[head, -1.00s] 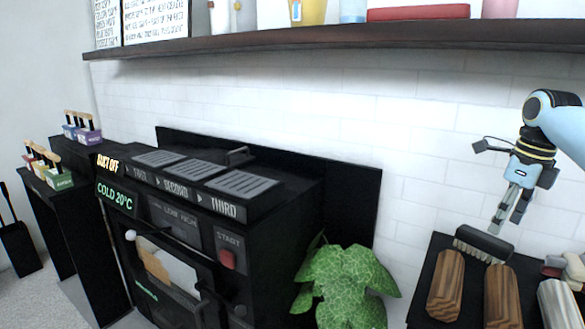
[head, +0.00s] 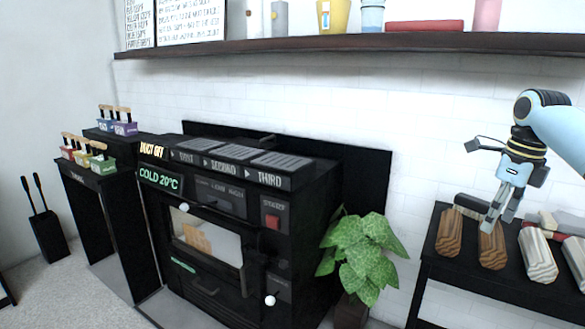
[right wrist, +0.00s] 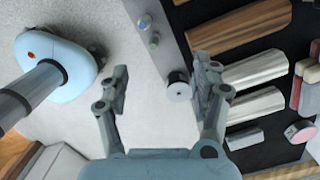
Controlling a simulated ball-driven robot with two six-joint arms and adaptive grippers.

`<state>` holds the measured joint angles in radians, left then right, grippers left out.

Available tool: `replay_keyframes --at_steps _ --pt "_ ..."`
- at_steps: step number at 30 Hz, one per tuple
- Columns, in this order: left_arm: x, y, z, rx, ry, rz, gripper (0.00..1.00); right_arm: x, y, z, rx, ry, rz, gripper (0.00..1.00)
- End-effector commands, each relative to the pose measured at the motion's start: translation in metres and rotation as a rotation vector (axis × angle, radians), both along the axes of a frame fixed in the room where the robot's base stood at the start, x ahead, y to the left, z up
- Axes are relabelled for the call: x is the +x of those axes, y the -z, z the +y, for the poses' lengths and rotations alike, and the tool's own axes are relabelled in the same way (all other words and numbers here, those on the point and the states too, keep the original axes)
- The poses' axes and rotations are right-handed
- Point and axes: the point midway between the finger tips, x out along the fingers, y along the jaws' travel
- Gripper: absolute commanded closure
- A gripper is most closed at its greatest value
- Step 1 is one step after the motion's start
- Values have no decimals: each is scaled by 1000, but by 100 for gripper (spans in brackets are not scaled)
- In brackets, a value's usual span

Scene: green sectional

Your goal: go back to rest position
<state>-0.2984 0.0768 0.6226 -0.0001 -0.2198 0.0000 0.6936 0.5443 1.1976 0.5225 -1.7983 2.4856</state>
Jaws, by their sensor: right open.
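My right gripper (head: 500,212) hangs at the right of the head view, above the left part of a black table with wood logs. It is open and empty. In the right wrist view its two fingers (right wrist: 160,92) stand wide apart, with pale floor and a grey edge of the table between them. A dark brown log (head: 450,234) and another brown log (head: 493,246) lie close below it in the head view. My left gripper is not in the head view.
A black stove (head: 225,230) reading "COLD 20°C" stands in the middle. A leafy green plant (head: 362,252) stands between it and the black table (head: 452,272). A dark shelf (head: 330,43) runs along the wall above. Pale carpet (head: 60,285) is clear at the lower left.

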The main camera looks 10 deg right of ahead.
Motion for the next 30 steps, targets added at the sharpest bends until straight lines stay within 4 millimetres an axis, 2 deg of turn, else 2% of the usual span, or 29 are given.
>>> replay_keyframes --at_steps 5,11,17,20,23,26,27,29,30 --pt "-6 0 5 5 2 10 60 -16 26 5 7 -5 47 35" --pt "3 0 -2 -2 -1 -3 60 -37 59 17 25 -14 108 35" --pt "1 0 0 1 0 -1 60 -75 111 34 51 -20 210 35" --pt "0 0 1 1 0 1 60 -101 146 43 61 -22 268 35" --pt "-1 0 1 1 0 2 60 -135 189 55 72 -46 325 35" --pt "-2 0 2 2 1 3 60 -185 245 71 81 -124 381 35" --pt "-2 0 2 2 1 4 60 -209 270 77 84 -173 400 35" --pt "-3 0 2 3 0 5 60 -245 304 87 90 -261 419 35" --pt "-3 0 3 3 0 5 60 -270 326 93 94 -328 427 35"
